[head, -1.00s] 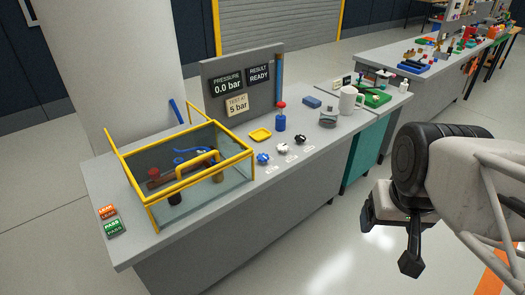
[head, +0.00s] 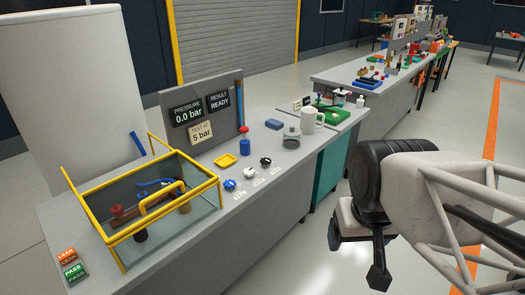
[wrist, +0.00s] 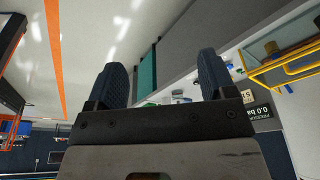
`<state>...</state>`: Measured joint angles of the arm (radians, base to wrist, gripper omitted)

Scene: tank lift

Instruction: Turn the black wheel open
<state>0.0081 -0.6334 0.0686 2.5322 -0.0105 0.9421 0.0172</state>
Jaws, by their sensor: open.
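The black wheel (head: 265,162) is a small knob on the front part of the grey bench top, rightmost in a row with a white wheel (head: 246,172) and a blue wheel (head: 230,184). Each has a small label in front of it. My gripper (head: 368,258) hangs over the floor to the right of the bench, well apart from the wheels. In the wrist view its two dark fingers (wrist: 163,80) stand wide apart with nothing between them. The black wheel cannot be made out in the wrist view.
A yellow-framed glass tank (head: 205,203) stands on the left of the bench. A pressure panel (head: 208,115), yellow dish (head: 225,160), blue-and-red cylinder (head: 243,142), grey round object (head: 291,138) and white mug (head: 310,120) stand around the wheels. Floor in front of the bench is clear.

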